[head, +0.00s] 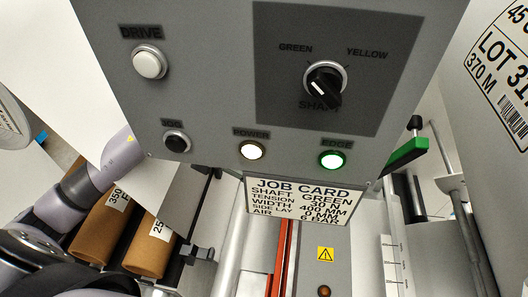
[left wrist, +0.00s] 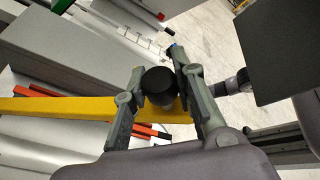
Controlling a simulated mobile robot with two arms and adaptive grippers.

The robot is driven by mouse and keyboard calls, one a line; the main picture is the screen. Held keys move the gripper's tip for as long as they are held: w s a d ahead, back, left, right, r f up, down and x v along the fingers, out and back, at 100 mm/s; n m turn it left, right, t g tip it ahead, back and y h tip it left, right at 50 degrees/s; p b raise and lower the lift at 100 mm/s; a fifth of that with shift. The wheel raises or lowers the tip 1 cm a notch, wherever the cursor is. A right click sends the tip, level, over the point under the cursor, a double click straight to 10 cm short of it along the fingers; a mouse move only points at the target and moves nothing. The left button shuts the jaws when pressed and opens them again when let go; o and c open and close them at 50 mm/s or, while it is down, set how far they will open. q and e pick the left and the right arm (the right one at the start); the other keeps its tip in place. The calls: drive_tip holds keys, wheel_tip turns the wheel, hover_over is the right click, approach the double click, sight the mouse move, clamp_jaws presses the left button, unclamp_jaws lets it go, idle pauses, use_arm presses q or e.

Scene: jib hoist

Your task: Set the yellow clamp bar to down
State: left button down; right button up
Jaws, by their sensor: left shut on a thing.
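The yellow clamp bar (left wrist: 60,108) runs across the left wrist view from the left edge to the gripper, nearly level in the picture. A black round knob (left wrist: 158,86) sits at its right end. My left gripper (left wrist: 157,66) is shut on this knob, with one finger on each side. In the head view the clamp bar and the left gripper do not show; grey and dark links of my left arm show at the left. My right gripper is in neither view.
A grey control panel (head: 220,75) fills the upper head view, with a job card (head: 300,207) below it. Brown rolls (head: 152,245) lie at lower left. A green-handled lever (head: 408,153) stands at right. A dark grey panel (left wrist: 285,50) is close at right in the wrist view.

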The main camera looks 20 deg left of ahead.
use_arm(q)
drive_tip(key=s+d+f+b, duration=0.1)
drive_tip(key=s+f+b, duration=0.6)
drive_tip(key=s+f, duration=0.1)
drive_tip(key=shift+s+d+f, duration=0.15)
drive_tip(key=shift+d+f, duration=0.1)
drive_tip(key=shift+d, duration=0.05)
drive_tip(key=c, duration=1.3)
unclamp_jaws()
drive_tip(key=v, duration=1.2)
